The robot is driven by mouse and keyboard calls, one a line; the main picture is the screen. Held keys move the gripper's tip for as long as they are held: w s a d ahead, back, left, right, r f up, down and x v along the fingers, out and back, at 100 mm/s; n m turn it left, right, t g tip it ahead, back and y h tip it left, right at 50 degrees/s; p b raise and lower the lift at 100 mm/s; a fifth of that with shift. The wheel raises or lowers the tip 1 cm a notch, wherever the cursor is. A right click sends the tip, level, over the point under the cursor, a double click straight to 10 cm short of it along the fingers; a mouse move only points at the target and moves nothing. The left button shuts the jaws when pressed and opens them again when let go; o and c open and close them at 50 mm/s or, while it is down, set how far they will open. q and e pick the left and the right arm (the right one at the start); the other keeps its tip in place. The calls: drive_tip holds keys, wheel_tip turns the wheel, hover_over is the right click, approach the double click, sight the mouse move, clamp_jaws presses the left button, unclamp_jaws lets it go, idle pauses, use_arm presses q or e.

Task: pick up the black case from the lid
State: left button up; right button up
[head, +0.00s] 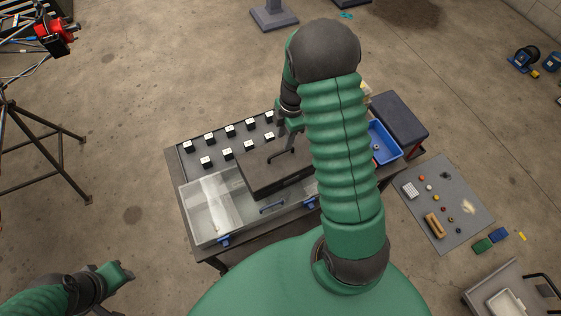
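The black case (262,177) lies flat on the clear lid (215,205) of a wide bin on the table; my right arm hides its right end. My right gripper (284,146) is over the case's upper side, close to a dark handle-like part. I cannot tell whether its fingers touch the case or are closed. My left gripper (125,271) is low at the left, over the floor and far from the case. Its finger opening is too small to read.
Several black-and-white blocks (231,131) stand in rows behind the case. A blue tray (383,146) and a dark stool (399,118) are to the right. A grey mat (462,205) with small items lies on the floor. A tripod stand (38,140) is at the left.

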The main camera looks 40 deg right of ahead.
sight(282, 151)
drive_tip(key=shift+f, duration=0.5)
drive_tip(key=f, duration=0.1)
drive_tip(key=a+f, duration=0.2)
drive_tip(key=shift+s+f, duration=0.2)
drive_tip(key=shift+s, duration=0.2)
drive_tip(key=shift+w+a+f, duration=0.1)
drive_tip(key=shift+w+f, duration=0.1)
drive_tip(key=shift+f, duration=0.25)
drive_tip(key=shift+c, duration=0.6)
drive_tip(key=shift+d, duration=0.25)
drive_tip(key=c, duration=0.5)
clamp_jaws()
drive_tip(key=shift+a, duration=0.1)
